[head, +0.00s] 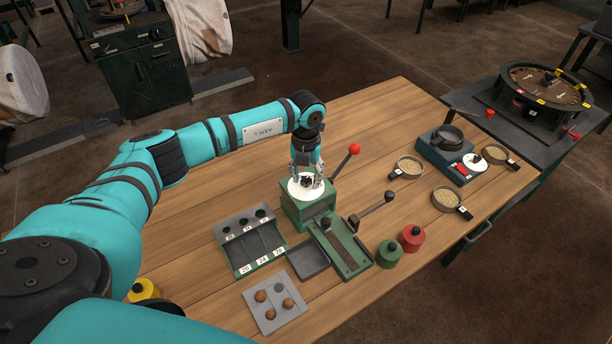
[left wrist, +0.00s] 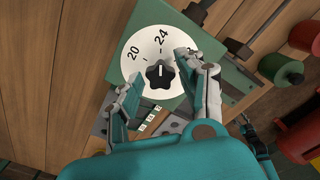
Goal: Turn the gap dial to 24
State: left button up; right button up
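The gap dial is a white disc (head: 297,194) on top of a green box, with a black lobed knob (head: 307,181) at its middle. In the left wrist view the disc (left wrist: 150,40) shows the numbers 20 and 24; another mark at the right is partly hidden by a finger. My left gripper (head: 307,183) is over the dial. Its fingers (left wrist: 159,68) are apart, one on each side of the knob, with gaps visible.
A lever with a red ball (head: 354,149) rises beside the green box (head: 305,214). A grey slotted tray (head: 236,262), a plate with brown balls (head: 265,316), green and red pots (head: 389,254), and sieves stand around it. Bare wood (head: 390,110) lies behind.

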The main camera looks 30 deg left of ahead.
aim_at(306, 179)
pick_arm(q)
jog(key=shift+o, duration=0.9)
notch_tip(306, 179, up, 12)
jog(key=shift+f, duration=0.1)
